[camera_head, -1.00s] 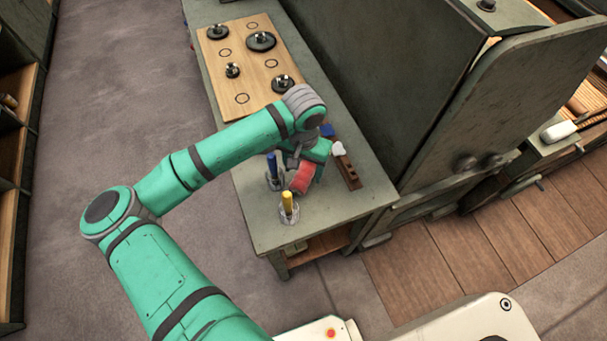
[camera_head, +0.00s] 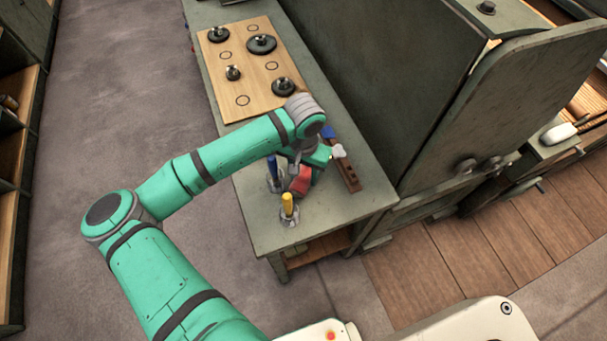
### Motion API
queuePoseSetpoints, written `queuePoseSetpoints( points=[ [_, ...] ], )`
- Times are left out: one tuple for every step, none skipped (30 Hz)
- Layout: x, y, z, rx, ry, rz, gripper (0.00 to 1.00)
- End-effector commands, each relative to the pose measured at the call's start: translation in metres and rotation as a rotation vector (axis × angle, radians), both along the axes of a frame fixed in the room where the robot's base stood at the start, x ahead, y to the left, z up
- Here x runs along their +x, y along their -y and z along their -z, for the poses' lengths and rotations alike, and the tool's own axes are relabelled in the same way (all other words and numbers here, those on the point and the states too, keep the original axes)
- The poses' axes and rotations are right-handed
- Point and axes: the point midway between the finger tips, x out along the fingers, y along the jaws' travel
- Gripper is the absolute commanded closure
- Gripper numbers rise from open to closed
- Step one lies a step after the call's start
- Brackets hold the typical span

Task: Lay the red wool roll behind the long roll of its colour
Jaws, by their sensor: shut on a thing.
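My gripper (camera_head: 301,173) hangs low over the near part of the narrow grey-green bench (camera_head: 262,228). It is shut on a red piece, apparently the red wool roll (camera_head: 299,184), just beside the yellow-topped upright piece. The arm's wrist and the gripper hide part of the roll, and I cannot tell whether it touches the bench top. I cannot make out a long red roll in this view.
A yellow-topped piece (camera_head: 287,204) and a blue one (camera_head: 272,166) stand upright in clear holders. A dark wooden bar (camera_head: 349,178) lies right of my gripper, near a white knob (camera_head: 338,150). Farther back, a board (camera_head: 238,60) holds black knobbed discs. A tall cabinet borders the right.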

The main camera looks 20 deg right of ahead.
Motion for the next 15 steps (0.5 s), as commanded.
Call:
queuePoseSetpoints(
  points=[
    [0.0,0.0,-0.003,-0.001,0.001,0.0,0.89],
    [0.0,0.0,-0.005,-0.001,0.001,0.0,0.89],
    [0.0,0.0,-0.008,-0.001,0.001,0.0,0.89],
    [0.0,0.0,-0.011,-0.001,0.001,0.0,0.89],
    [0.0,0.0,-0.015,-0.001,0.001,0.0,0.89],
    [0.001,0.0,-0.021,-0.001,0.002,0.0,0.89],
    [0.001,0.001,-0.026,-0.001,0.003,0.001,0.89],
    [0.0,0.001,-0.031,-0.001,0.001,0.002,0.89],
    [-0.008,0.004,-0.038,-0.003,0.0,0.005,0.89],
    [-0.012,0.006,-0.043,-0.003,0.0,0.005,0.89],
    [-0.017,0.007,-0.049,-0.003,0.002,0.006,0.89],
    [-0.024,0.01,-0.058,-0.003,0.002,0.006,0.89],
    [-0.029,0.012,-0.065,-0.004,0.002,0.007,0.89],
    [-0.035,0.013,-0.071,-0.003,0.003,0.007,0.89],
    [-0.041,0.016,-0.081,-0.003,0.002,0.006,0.89]
  ],
)
